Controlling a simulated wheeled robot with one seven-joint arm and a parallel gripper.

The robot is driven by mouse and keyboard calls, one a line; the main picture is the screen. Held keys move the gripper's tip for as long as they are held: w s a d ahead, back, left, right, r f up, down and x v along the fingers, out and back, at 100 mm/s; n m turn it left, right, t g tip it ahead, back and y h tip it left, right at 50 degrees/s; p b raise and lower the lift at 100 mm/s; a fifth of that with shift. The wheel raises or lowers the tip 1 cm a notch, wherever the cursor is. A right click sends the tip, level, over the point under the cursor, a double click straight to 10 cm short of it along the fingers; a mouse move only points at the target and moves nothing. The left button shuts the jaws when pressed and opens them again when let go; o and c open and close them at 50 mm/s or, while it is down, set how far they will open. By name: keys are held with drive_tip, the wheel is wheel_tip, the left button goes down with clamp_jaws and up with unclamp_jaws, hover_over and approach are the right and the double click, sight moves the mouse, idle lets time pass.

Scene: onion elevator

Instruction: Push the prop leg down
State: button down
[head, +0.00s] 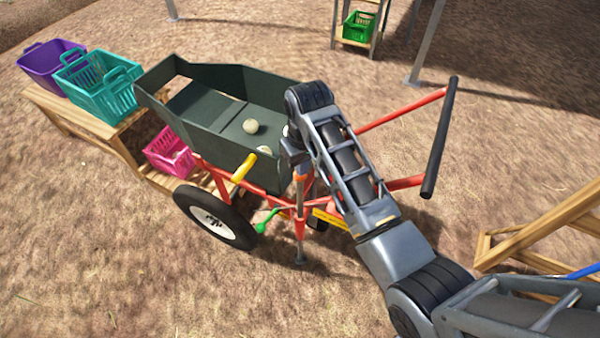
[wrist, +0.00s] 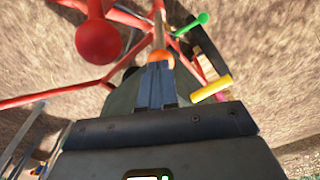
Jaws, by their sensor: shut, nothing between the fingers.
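The prop leg (head: 299,205) is a grey upright post in a red sleeve at the front of the cart, with an orange top. Its foot is at or near the dirt; I cannot tell if it presses on it. My gripper (head: 299,172) is shut and empty, pointing down, its tips at the orange top. In the wrist view my shut fingers (wrist: 158,66) meet the orange top (wrist: 161,58), with the prop leg (wrist: 159,28) running away beyond it. Whether they touch is hard to tell.
The green cart (head: 215,110) holds pale onions. A yellow handle (head: 244,167) and green-knobbed lever (head: 266,222) are left of the leg. A red drawbar (head: 405,183) reaches right. Crates (head: 98,85) stand on a wooden bench at left. Open dirt lies in front.

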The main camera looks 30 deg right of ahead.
sight(302, 182)
drive_tip(key=shift+f, duration=0.5)
wheel_tip(302, 182, down, 9)
drive_tip(key=b, duration=0.5)
drive_tip(key=shift+f, duration=0.15)
drive_tip(key=shift+r, duration=0.25)
drive_tip(key=shift+s+r+p, duration=0.3)
drive_tip(key=shift+s+p, duration=0.05)
drive_tip(key=shift+p, duration=0.45)
drive_tip(key=shift+s+d+r+p, duration=0.1)
drive_tip(key=shift+s+r+p, duration=0.05)
drive_tip(key=shift+s+p, duration=1.05)
drive_tip(key=shift+w, duration=0.1)
